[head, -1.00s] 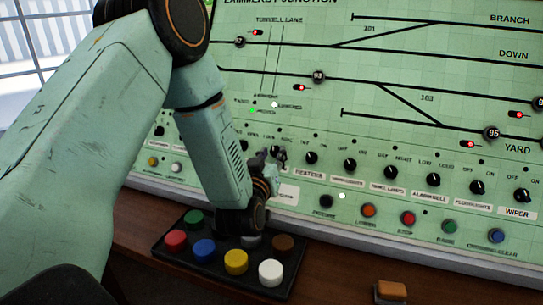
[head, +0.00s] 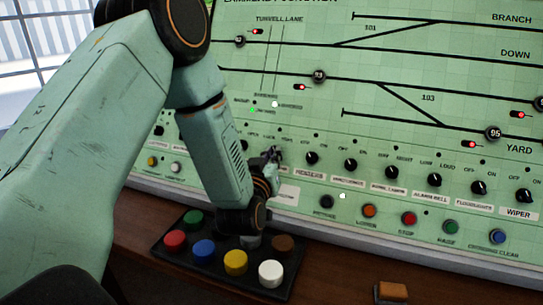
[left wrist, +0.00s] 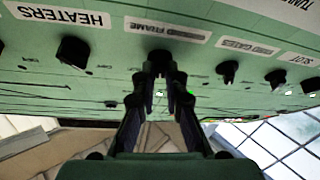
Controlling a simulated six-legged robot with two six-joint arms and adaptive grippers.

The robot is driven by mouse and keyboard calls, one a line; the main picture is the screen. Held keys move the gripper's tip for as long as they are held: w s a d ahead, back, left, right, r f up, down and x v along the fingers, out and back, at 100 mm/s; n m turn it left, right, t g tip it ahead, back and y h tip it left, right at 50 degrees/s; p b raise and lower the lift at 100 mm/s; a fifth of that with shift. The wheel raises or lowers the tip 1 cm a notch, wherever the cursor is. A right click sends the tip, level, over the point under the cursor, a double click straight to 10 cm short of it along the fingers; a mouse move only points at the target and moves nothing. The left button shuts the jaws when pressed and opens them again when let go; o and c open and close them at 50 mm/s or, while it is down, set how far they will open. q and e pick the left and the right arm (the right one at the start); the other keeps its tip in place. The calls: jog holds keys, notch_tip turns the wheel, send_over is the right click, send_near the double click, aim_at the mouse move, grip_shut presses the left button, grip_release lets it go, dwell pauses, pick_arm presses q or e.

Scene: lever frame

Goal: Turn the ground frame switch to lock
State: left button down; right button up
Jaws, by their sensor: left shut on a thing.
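The ground frame switch (left wrist: 160,57) is a dark round knob on the sloping green panel, under a white label reading GROUND FRAME (left wrist: 167,30) in the left wrist view. My left gripper (left wrist: 160,72) is shut on this knob, with one finger on either side. In the head view my left gripper (head: 273,155) is against the panel, just left of the heaters knob (head: 311,158). There the gripper hides most of the switch, and I cannot read its pointer position.
Neighbouring knobs stand close on both sides, such as the heaters knob in the left wrist view (left wrist: 74,51). A black box with coloured buttons (head: 215,268) lies on the wooden desk below my left arm. An orange-topped block (head: 391,292) stands at the front right.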

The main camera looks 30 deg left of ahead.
pick_arm(q)
jog(key=n, duration=0.1)
jog(key=n+g+y, duration=0.1)
jog(key=n, duration=0.1)
jog(key=shift+w+d+b, duration=0.1)
jog(key=shift+d+b, duration=0.15)
jog(key=shift+b, duration=0.05)
jog(key=shift+r+n+g+y, duration=0.1)
jog(key=shift+n+g+y, duration=0.55)
jog(key=shift+n, duration=0.75)
jog(key=c, duration=1.4)
grip_release()
jog(key=shift+w, duration=0.1)
jog(key=v, duration=0.7)
jog(key=shift+s, duration=0.3)
